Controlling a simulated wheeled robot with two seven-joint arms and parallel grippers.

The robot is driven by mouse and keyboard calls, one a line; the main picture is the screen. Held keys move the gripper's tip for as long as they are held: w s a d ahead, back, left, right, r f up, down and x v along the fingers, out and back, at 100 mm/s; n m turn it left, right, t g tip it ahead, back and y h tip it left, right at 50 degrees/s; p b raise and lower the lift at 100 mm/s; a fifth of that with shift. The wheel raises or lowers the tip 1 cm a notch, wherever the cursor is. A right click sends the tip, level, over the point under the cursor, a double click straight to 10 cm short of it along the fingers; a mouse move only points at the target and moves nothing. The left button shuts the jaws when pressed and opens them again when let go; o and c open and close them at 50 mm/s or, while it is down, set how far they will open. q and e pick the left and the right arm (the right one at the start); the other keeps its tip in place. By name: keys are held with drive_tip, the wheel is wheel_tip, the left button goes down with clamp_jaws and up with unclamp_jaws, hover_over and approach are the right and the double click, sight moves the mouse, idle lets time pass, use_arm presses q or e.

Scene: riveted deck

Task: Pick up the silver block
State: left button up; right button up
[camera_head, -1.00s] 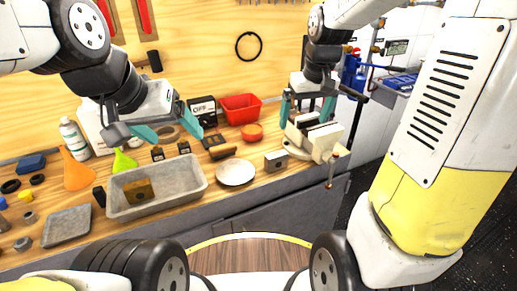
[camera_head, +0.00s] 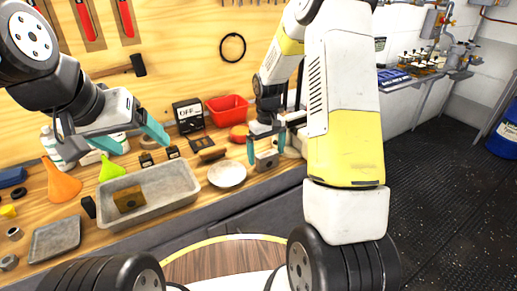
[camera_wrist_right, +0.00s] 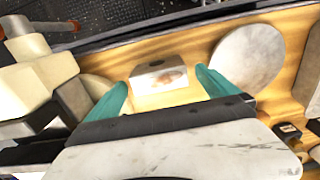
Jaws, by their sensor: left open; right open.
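The silver block (camera_head: 266,160) sits on the wooden bench near its front edge, to the right of a round white plate (camera_head: 227,174). In the right wrist view the block (camera_wrist_right: 160,78) lies just ahead of the teal fingertips, between their lines. My right gripper (camera_head: 265,146) is open and empty, close above the block; it also shows in the wrist view (camera_wrist_right: 162,92). My left gripper (camera_head: 130,138) is open and empty above the grey tray (camera_head: 178,205).
The tray holds a brass-coloured block (camera_head: 129,198). A vise, partly hidden by my right arm, stands beside the silver block and shows in the wrist view (camera_wrist_right: 35,85). A red bin (camera_head: 228,110) is behind.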

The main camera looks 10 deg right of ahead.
drive_tip(key=shift+f, duration=0.9)
drive_tip(key=c, duration=1.9)
drive_tip(key=shift+r, duration=0.1)
drive_tip(key=shift+c, duration=0.4)
drive_tip(key=shift+r, duration=0.15)
